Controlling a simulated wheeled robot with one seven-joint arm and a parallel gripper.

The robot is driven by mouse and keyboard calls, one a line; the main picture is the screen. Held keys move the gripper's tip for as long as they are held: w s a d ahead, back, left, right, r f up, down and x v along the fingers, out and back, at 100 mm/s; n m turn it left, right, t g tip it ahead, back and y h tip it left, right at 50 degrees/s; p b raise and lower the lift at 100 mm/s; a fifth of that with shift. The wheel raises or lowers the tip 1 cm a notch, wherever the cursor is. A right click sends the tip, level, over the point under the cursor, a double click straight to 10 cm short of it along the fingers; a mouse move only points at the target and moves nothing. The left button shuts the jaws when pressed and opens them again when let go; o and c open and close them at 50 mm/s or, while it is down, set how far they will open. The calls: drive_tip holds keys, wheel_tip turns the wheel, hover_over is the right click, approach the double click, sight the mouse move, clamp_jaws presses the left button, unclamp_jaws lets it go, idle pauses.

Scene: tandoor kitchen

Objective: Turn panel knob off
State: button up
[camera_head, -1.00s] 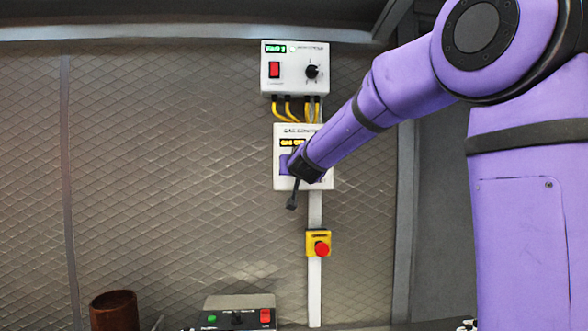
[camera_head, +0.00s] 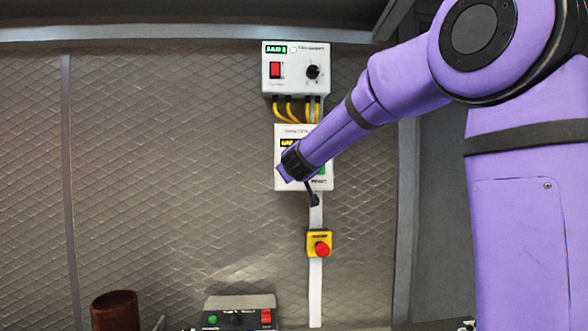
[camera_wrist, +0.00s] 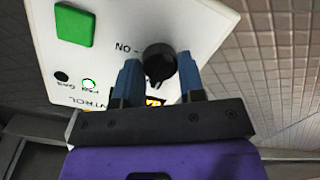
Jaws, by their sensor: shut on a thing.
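The black panel knob (camera_wrist: 160,60) sits on the face of the white gas control box (camera_head: 285,133), beside an "ON" mark, in the wrist view. My gripper (camera_wrist: 158,68) has one blue finger on each side of the knob and is shut on it. A pointer or notch on the knob faces the lower part of the wrist picture. In the head view my wrist covers the knob and the fingertips. The yellow-lit display (camera_wrist: 154,101) is partly hidden behind the gripper.
A green button (camera_wrist: 74,24) is on the same box. Above hangs another white box (camera_head: 293,85) with a red switch and black knob, joined by yellow cables. Below are a yellow emergency-stop box (camera_head: 319,243), a black control unit (camera_head: 240,303) and a brown pot (camera_head: 115,311).

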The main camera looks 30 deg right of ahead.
idle(0.4)
drive_tip(key=o, duration=0.9)
drive_tip(key=shift+s, duration=0.1)
drive_tip(key=v, duration=1)
drive_tip(key=shift+s+a, duration=0.2)
drive_tip(key=shift+s, duration=0.1)
